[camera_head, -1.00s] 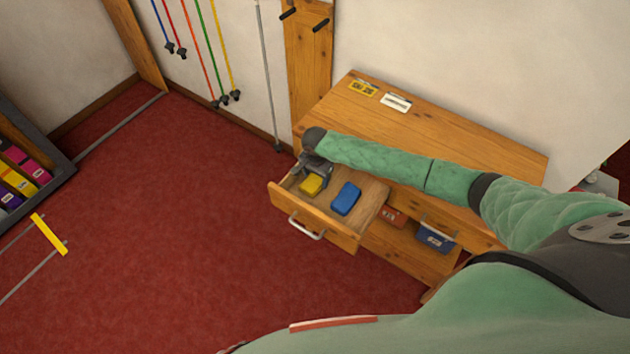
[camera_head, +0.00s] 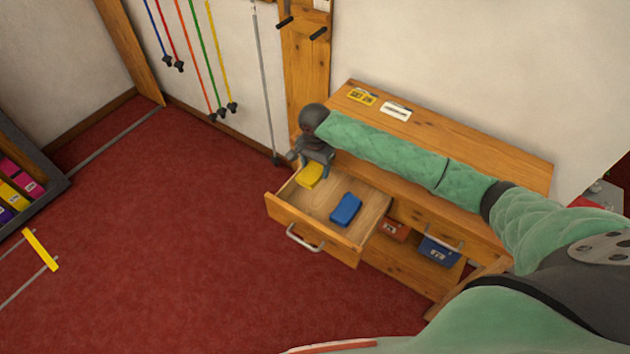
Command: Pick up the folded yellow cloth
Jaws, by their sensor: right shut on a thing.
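The folded yellow cloth (camera_head: 309,176) is in the jaws of my right gripper (camera_head: 311,168), at the back left of the open drawer (camera_head: 315,207). The gripper comes down on it from above, and its fingers hide part of the cloth's upper edge. The cloth seems raised off the drawer floor, but the exact gap cannot be told. A blue folded cloth or block (camera_head: 346,209) lies in the drawer to the right, apart from the gripper. My left gripper is out of view.
The wooden bench top (camera_head: 470,150) lies behind my right arm, with a yellow label (camera_head: 361,96) and a white one (camera_head: 396,111) on it. Red (camera_head: 394,229) and blue (camera_head: 438,251) boxes sit on the shelf below.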

